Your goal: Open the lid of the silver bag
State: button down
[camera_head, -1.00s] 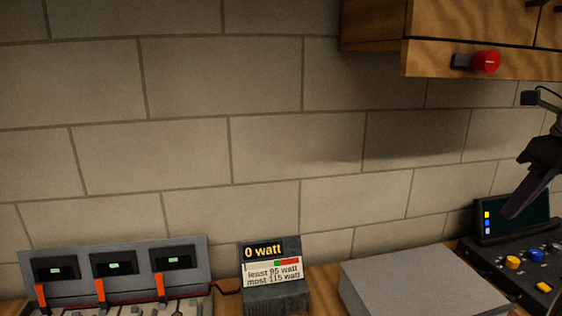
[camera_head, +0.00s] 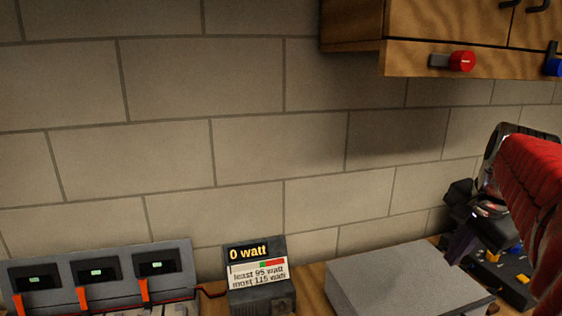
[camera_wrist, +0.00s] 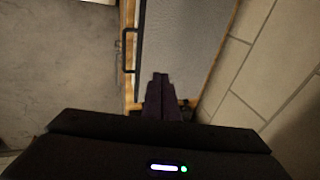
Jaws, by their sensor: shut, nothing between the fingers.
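The silver bag (camera_head: 395,280) is a flat grey case with its lid closed. It lies on the wooden bench at the bottom of the head view, right of the watt meter. My gripper (camera_head: 457,256) is shut and empty, its dark fingers pointing down near the bag's right end. Whether it touches the bag cannot be told. In the wrist view, a grey speckled top (camera_wrist: 185,40), seemingly the bag's lid, lies beyond my closed fingertips (camera_wrist: 160,77). A black handle (camera_wrist: 128,50) shows along its left side; what it is fixed to is unclear.
A watt meter (camera_head: 258,280) reading "0 watt" and a panel with several displays (camera_head: 95,272) stand left. A black control console (camera_head: 515,285) is partly hidden behind my arm. A wooden cabinet (camera_head: 440,30) with a red knob (camera_head: 461,61) hangs above. The block wall is behind.

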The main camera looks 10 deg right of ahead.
jog(key=s+a+f+n, duration=0.2)
jog(key=a+n, duration=0.3)
jog(key=a, duration=0.4)
jog(key=s+a+f+n+t+y, duration=0.1)
jog(key=a+f+n, duration=0.4)
jog(key=a, duration=0.5)
jog(key=s+a+f+n, duration=0.4)
jog(key=a+n, duration=0.3)
jog(key=a, duration=0.3)
jog(key=shift+t, duration=0.4)
jog(key=c, duration=2.5)
grip_release()
